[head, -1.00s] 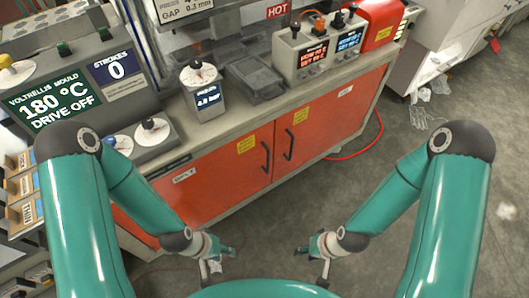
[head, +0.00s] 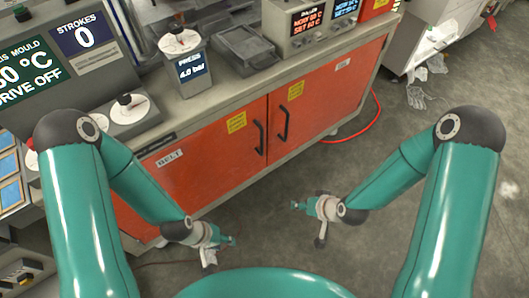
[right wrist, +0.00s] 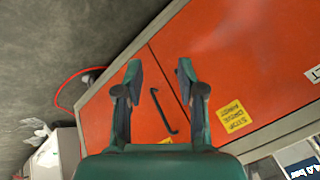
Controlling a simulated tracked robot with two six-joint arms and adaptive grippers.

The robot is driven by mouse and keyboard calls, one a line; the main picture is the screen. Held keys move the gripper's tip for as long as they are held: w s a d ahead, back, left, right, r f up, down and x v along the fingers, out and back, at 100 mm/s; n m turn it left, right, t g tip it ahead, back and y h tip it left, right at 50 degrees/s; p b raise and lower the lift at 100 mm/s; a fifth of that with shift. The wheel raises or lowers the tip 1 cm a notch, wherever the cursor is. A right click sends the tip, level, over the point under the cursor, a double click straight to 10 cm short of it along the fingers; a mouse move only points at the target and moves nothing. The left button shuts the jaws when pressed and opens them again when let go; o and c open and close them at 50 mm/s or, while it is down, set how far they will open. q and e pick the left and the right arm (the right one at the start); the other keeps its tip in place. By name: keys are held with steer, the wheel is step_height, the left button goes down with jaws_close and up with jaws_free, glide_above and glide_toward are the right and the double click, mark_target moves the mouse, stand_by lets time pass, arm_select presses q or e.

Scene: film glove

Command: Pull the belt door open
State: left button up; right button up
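The belt door (head: 195,165) is the left orange door of the bench cabinet and is closed. It bears a BELT label (head: 169,158), a yellow tag and a dark upright handle (head: 259,138) by the seam. My right gripper (head: 297,205) is in front of the cabinet, apart from the doors. In the right wrist view the right gripper (right wrist: 158,78) is open and empty, facing the doors. A dark handle (right wrist: 163,110) shows between its fingers; it appears to be the neighbouring door's. My left gripper (head: 232,241) is low at centre-left, away from the door; its opening is unclear.
The neighbouring orange door (head: 325,98) is closed, with its own handle (head: 283,124). A press gauge (head: 184,55) and a grey tray (head: 246,48) stand on the bench. A red hose (head: 365,125) lies on the floor at right. Floor before the doors is clear.

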steer(key=w+f+n+t+b, duration=0.1)
steer(key=w+f+t+b, duration=0.2)
steer(key=w+f+b, duration=0.3)
steer(key=n+t+y+b, duration=0.5)
steer(key=n+y+b, duration=0.4)
steer(key=b, duration=1.8)
glide_toward(262, 142)
steer(key=shift+w+f+b+x, duration=0.1)
steer(key=shift+f+b+x, duration=0.3)
steer(key=shift+x, duration=1.4)
steer(key=shift+w+f+b+x, duration=0.15)
steer(key=shift+b+x, duration=0.5)
steer(key=shift+x, duration=1.1)
steer(key=shift+s+f+b+x, duration=0.1)
steer(key=shift+f+b+x, duration=0.3)
steer(key=shift+x, duration=1.4)
arm_select(q)
step_height(262, 142, down, 39)
steer(key=shift+f, duration=0.2)
arm_select(e)
steer(key=shift+d+r, duration=0.15)
jaws_close()
